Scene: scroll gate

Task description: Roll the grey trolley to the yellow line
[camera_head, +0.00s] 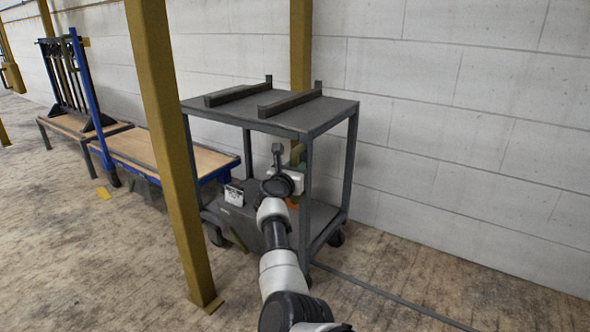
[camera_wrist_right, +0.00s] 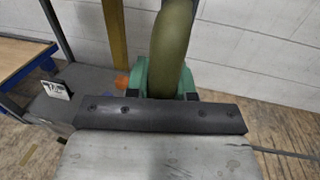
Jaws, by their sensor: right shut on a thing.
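The grey trolley (camera_head: 322,114) stands by the wall in the head view, with a top deck, a lower shelf and dark castors. Part of its lower shelf shows in the right wrist view (camera_wrist_right: 38,112). My right gripper (camera_head: 288,165) is at the trolley's near side, below the top deck. In the right wrist view its green fingers (camera_wrist_right: 165,82) are closed on an olive-green bar (camera_wrist_right: 174,40). I cannot tell where the bar is fixed. My arm hides part of the lower shelf. I see no clear yellow line on the floor. My left gripper is not in view.
A yellow post (camera_head: 170,130) stands left of the trolley. A blue cart with a wooden deck (camera_head: 140,150) and a rack (camera_head: 68,85) are farther left. A white block wall (camera_head: 470,120) is behind. The floor at front right is clear, with a thin dark line (camera_head: 395,299).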

